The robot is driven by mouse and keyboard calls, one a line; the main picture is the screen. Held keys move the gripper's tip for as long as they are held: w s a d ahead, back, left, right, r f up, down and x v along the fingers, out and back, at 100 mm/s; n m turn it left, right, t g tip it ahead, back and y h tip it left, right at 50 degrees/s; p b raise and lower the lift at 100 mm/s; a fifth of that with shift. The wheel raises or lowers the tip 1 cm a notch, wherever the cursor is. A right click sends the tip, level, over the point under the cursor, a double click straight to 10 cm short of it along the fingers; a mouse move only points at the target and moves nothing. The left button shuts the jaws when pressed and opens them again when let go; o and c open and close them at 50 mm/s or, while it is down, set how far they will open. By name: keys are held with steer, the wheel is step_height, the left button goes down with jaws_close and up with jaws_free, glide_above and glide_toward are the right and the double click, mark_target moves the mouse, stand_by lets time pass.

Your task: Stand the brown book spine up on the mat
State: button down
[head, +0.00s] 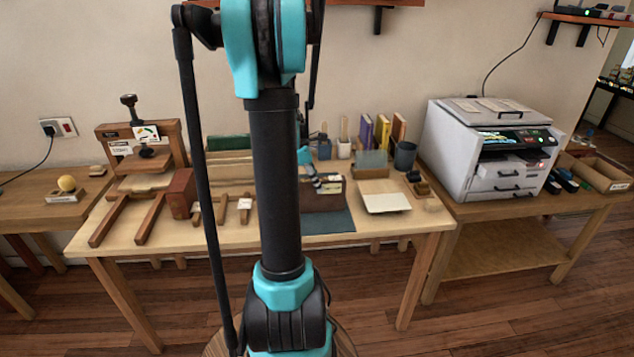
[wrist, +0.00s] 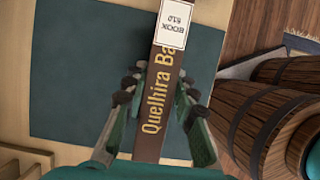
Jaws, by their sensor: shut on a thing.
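The brown book (wrist: 153,125) is upright between my fingers in the wrist view, its spine with yellow lettering and a white label facing the camera. In the head view the brown book (head: 322,200) is upright over the dark teal mat (head: 335,224), its long side level. I cannot tell whether its lower edge touches the mat. The mat (wrist: 75,75) spreads under and beside the book in the wrist view. My gripper (wrist: 158,92) is shut on the book, one finger on each side. In the head view my gripper (head: 315,172) is at the book's top, partly hidden by my arm.
A cream tray (head: 386,202) lies right of the mat. A wooden press (head: 145,150) and a reddish-brown block (head: 181,193) stand to the left. Upright coloured books (head: 382,132) and a dark cup (head: 405,156) stand behind. A printer (head: 490,150) is at the right.

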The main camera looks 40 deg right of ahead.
steer(key=c, duration=1.2)
jaws_free()
steer(key=shift+r, duration=0.1)
steer(key=v, duration=1.2)
steer(key=s+a+f+m+t+y, duration=0.1)
steer(key=s+a+f+m+t, duration=0.1)
steer(key=a, duration=0.8)
steer(key=s+a+f+m+t+y, duration=0.1)
steer(key=s+a+f+m+t, duration=0.1)
steer(key=s+a+f+m, duration=0.3)
steer(key=s+a+f+m+t+y, duration=0.1)
steer(key=a+f, duration=0.7)
steer(key=a, duration=0.8)
steer(key=shift+s+a+f+m+t+y, duration=0.15)
steer(key=shift+s+m+t, duration=0.1)
steer(key=shift+s+m, duration=0.3)
steer(key=shift+s+d+f+m+t+y, duration=0.1)
steer(key=shift+s+f+m+t, duration=0.2)
steer(key=shift+m, duration=0.35)
steer(key=shift+s+a+r+m+t+y, duration=0.1)
steer(key=shift+s+m+t+y, duration=0.05)
steer(key=shift+s+m, duration=0.4)
